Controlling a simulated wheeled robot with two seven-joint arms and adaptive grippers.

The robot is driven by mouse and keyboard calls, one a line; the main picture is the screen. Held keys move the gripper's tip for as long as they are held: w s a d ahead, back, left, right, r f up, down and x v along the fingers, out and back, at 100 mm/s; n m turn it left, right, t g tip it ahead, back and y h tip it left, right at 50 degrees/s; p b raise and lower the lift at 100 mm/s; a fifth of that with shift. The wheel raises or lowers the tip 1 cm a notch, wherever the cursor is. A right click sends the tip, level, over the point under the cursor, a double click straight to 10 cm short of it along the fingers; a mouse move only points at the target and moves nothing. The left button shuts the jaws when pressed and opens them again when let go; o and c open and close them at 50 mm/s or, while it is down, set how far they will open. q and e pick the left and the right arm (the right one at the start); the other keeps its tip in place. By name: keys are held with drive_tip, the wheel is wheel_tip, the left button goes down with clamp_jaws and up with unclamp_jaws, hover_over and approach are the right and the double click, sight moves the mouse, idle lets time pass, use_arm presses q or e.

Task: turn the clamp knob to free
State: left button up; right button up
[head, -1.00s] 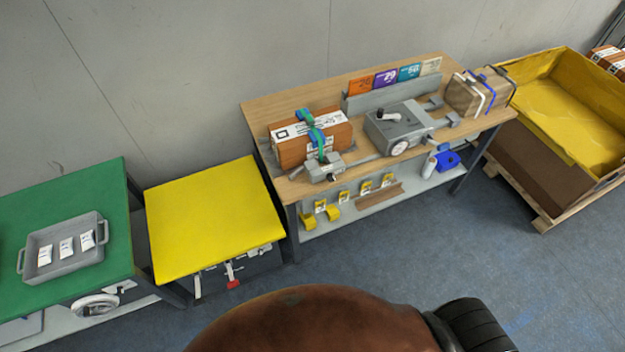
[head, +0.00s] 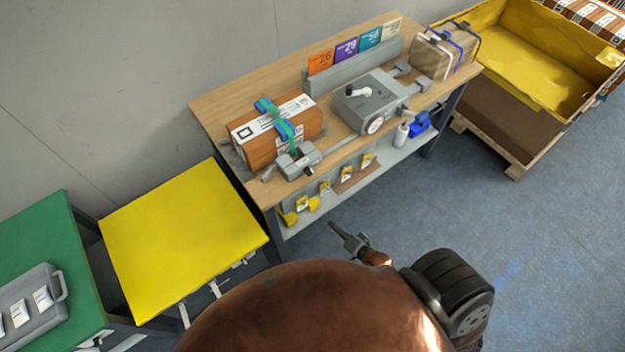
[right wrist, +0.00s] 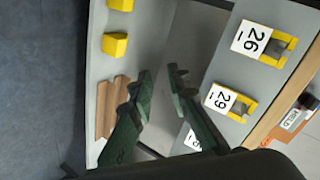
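I cannot tell which part is the clamp knob. My right gripper (head: 334,228) is in front of the bench's lower shelf, below the devices and apart from them. In the right wrist view, its dark green fingers (right wrist: 160,75) are apart and empty. My left gripper is not in view.
A yellow-topped table (head: 185,235) and a green table (head: 45,235) stand to the left. Colored cards (head: 346,50) and a brown strapped box (head: 443,58) stand on the bench. Yellow tagged items (right wrist: 259,45) are on the shelf. A yellow-lined crate (head: 540,55) is at right.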

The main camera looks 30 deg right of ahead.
drive_tip(key=w+r+m+t+b, duration=0.1)
drive_tip(key=w+r+m+t, duration=0.25)
drive_tip(key=r, duration=0.85)
drive_tip(key=m+t+b, duration=0.1)
drive_tip(key=m+t, duration=0.1)
approach(311, 175)
drive_tip(key=shift+m+y, duration=0.25)
drive_tip(key=shift+y, duration=0.15)
drive_tip(key=w, duration=0.7)
drive_tip(key=shift+w+r, duration=0.15)
drive_tip(key=shift+w, duration=0.6)
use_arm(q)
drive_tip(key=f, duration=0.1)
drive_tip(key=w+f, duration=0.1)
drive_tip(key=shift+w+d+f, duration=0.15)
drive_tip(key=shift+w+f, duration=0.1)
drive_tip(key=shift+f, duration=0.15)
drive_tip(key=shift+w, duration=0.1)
use_arm(e)
drive_tip(key=shift+c, duration=0.5)
clamp_jaws()
